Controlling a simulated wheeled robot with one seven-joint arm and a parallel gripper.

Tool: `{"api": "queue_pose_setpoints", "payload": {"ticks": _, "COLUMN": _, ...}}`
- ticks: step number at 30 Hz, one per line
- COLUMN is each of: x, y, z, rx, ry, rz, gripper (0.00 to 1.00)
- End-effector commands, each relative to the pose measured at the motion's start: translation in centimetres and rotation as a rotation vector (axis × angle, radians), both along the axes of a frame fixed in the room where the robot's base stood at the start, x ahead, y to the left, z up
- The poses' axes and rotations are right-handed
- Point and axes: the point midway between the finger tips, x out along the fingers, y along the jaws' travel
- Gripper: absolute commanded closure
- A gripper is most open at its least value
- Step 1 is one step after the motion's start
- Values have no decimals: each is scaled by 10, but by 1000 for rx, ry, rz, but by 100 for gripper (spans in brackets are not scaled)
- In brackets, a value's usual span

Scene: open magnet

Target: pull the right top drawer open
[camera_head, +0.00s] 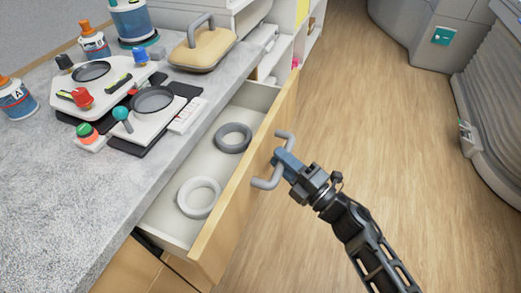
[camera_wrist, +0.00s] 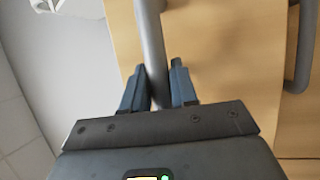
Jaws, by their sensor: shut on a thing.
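The drawer (camera_head: 237,185) stands open in the head view, pulled out from under the grey counter, with its wooden front towards the right. A grey bar handle (camera_head: 265,183) is fixed to that front. My gripper (camera_head: 283,160) is at the handle, its blue fingers around the bar. In the wrist view, the handle bar (camera_wrist: 152,50) passes between the two fingers (camera_wrist: 158,88), and the gripper is shut on it. A white ring (camera_head: 199,197) and a dark grey ring (camera_head: 233,138) lie inside the drawer.
The counter (camera_head: 50,200) holds several bottles, two small devices with round plates and a tan pad with a handle (camera_head: 203,47). Open white shelves (camera_head: 285,50) stand beyond the drawer. The wooden floor (camera_head: 370,120) to the right is clear up to large grey equipment (camera_head: 440,30).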

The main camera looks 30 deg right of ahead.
Motion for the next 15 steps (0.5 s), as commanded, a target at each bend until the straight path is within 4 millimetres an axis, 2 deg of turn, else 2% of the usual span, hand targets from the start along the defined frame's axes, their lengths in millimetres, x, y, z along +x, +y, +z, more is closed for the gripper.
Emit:
{"api": "queue_pose_setpoints", "payload": {"ticks": 1, "x": -13, "y": -9, "z": 0, "rx": -1, "ry": 5, "rz": -3, "gripper": 100}}
{"api": "queue_pose_setpoints", "payload": {"ticks": 6, "x": -51, "y": -36, "z": -1, "rx": -1, "ry": 5, "rz": -2, "gripper": 100}}
{"api": "queue_pose_setpoints", "payload": {"ticks": 15, "x": -107, "y": -77, "z": -2, "rx": -1, "ry": 3, "rz": 0, "gripper": 100}}
